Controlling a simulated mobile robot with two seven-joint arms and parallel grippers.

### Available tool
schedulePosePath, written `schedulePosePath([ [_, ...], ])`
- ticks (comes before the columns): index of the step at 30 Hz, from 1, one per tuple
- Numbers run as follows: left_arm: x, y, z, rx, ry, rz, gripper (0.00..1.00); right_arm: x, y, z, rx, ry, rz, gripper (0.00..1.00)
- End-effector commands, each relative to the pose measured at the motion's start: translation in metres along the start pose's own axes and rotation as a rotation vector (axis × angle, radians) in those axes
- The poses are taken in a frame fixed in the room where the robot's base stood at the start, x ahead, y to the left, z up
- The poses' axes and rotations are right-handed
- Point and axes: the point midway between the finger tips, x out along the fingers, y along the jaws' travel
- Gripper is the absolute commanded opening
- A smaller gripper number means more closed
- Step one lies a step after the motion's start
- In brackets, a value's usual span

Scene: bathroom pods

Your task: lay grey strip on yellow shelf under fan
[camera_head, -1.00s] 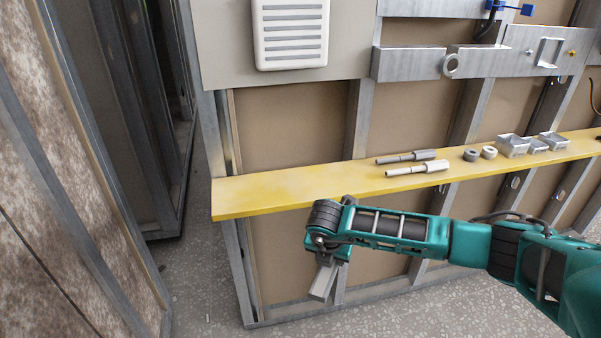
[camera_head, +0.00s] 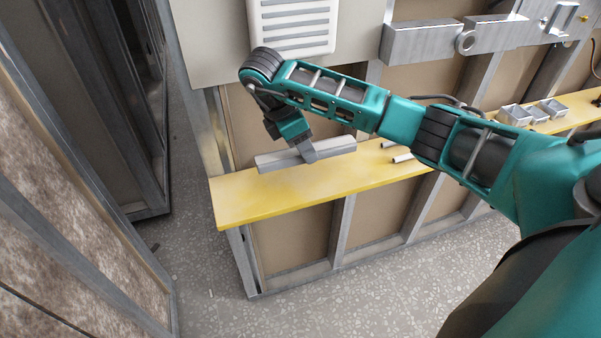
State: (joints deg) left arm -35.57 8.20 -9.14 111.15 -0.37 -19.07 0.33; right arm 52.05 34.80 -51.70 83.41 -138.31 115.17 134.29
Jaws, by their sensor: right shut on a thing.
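The grey strip (camera_head: 335,147) is a long, square-edged bar, held level along the yellow shelf (camera_head: 250,208). My right gripper (camera_head: 308,154) is shut on it near its middle, pointing down. The strip shows over the back part of the shelf's left end; I cannot tell whether it touches the shelf. My left gripper is not in view.
Two metal rods (camera_head: 402,158) lie on the shelf right of the strip, partly hidden by my right arm. The shelf's front left part is bare. A mottled panel (camera_head: 60,220) stands at the left.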

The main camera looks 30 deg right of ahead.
Motion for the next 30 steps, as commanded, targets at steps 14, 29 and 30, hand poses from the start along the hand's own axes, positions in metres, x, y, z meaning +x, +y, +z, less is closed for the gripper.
schedulePosePath([
  [14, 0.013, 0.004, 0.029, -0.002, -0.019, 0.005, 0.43, 0.058, -0.002, -0.023, -0.002, -0.001, -0.004, 0.10],
  [29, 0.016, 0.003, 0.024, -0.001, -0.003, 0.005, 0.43, 0.084, -0.001, -0.034, -0.001, -0.002, -0.003, 0.10],
  [30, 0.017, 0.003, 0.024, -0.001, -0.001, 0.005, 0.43, 0.086, -0.001, -0.034, -0.001, -0.002, -0.004, 0.10],
])
